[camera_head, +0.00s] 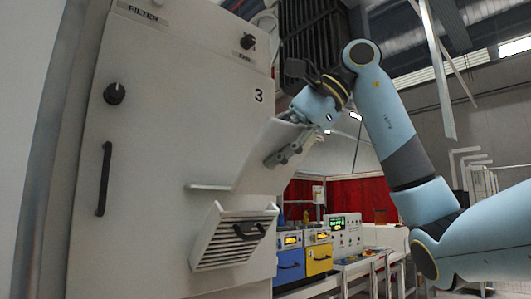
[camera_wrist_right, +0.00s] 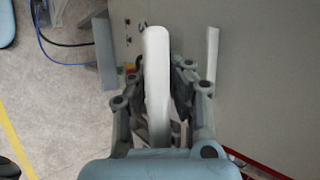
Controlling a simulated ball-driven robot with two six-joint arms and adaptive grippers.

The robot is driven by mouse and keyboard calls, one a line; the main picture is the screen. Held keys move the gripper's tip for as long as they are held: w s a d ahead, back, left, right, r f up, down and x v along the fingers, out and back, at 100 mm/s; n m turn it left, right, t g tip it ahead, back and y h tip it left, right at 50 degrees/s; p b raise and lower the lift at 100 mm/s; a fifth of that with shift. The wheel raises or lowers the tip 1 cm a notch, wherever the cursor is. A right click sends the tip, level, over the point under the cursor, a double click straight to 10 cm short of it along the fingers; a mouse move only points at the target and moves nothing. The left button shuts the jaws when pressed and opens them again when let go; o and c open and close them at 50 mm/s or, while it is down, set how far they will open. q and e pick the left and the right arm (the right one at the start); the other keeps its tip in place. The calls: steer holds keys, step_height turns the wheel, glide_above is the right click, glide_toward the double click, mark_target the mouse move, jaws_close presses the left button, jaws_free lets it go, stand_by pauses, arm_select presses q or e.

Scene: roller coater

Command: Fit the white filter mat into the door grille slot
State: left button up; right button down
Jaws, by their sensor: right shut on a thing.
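The white filter mat (camera_head: 264,157) is held tilted in front of the cabinet door's right part. My right gripper (camera_head: 284,152) is shut on its right part. In the right wrist view the mat (camera_wrist_right: 158,75) shows nearly edge-on between the two fingers. The louvred door grille (camera_head: 232,238) is low on the door, tipped outward, with a black handle. The mat is above the grille; whether its lower edge touches anything cannot be told. The slot opening itself is not clearly visible. My left gripper is not in view.
A thin pale ledge (camera_head: 208,187) juts out left of the mat. The cabinet door (camera_head: 150,150) has a long black handle (camera_head: 104,178) and a knob (camera_head: 115,94). Blue and yellow units (camera_head: 319,259) stand behind at right. Blue cables (camera_wrist_right: 58,42) show in the wrist view.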

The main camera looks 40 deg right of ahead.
mark_target(264, 167)
steer(key=shift+w+f, duration=0.2)
steer(key=shift+f, duration=0.05)
steer(key=shift+w+a+f, duration=0.15)
steer(key=shift+w+f, duration=0.7)
steer(key=shift+f, duration=0.05)
steer(key=shift+w+f, duration=0.2)
steer(key=shift+f, duration=0.05)
steer(key=shift+w+f, duration=0.2)
steer(key=shift+f, duration=0.05)
steer(key=shift+w+f, duration=0.45)
steer(key=shift+w, duration=0.05)
arm_select(q)
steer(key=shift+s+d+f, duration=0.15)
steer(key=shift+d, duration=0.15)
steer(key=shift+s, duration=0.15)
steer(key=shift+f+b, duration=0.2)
steer(key=shift+b, duration=0.1)
arm_select(e)
steer(key=w+f, duration=0.5)
steer(key=shift+a+f, duration=0.25)
stand_by(1.9)
